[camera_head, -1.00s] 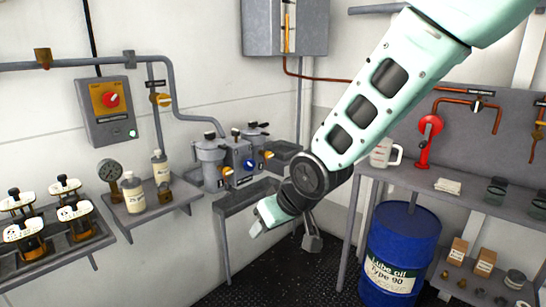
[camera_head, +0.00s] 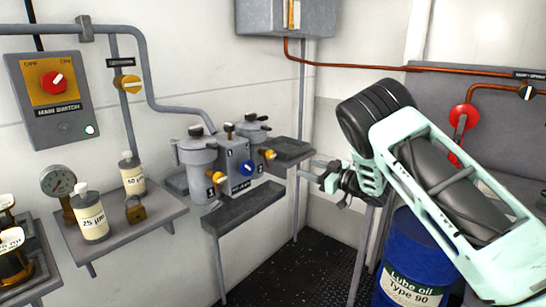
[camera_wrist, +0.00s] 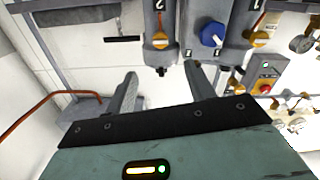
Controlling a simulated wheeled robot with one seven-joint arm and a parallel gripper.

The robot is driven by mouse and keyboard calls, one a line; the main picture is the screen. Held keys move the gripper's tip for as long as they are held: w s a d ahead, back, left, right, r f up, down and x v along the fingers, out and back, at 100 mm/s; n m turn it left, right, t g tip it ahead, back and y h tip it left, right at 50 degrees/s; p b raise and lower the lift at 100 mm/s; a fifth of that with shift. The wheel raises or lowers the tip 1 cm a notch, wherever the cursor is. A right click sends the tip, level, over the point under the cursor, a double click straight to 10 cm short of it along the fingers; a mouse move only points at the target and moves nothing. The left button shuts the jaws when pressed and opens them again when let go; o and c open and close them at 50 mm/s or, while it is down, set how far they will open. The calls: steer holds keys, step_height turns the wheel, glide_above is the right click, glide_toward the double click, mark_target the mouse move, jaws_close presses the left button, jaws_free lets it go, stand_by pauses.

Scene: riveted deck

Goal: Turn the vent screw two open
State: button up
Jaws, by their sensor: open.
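The filter unit stands against the wall with two grey canisters. The left canister (camera_head: 199,163) and the right canister (camera_head: 254,135) have dark handles on top, and yellow knobs and a blue knob (camera_head: 247,168) sit at the front. I cannot tell for certain which part is vent screw two. My gripper (camera_head: 317,172) is open and empty, right of the unit and apart from it.
A grey tray (camera_head: 242,206) sits below the unit, and a small shelf (camera_head: 294,151) lies right of it. Bottles and a gauge (camera_head: 58,183) stand on the left shelf. The main switch box (camera_head: 54,98) is on the wall. A blue oil drum (camera_head: 412,262) stands below my arm.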

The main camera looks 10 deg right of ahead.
mark_target(274, 156)
steer(key=p+x, duration=0.1)
steer(key=x, duration=1.5)
steer(key=shift+w+a, duration=0.2)
steer(key=c, duration=1)
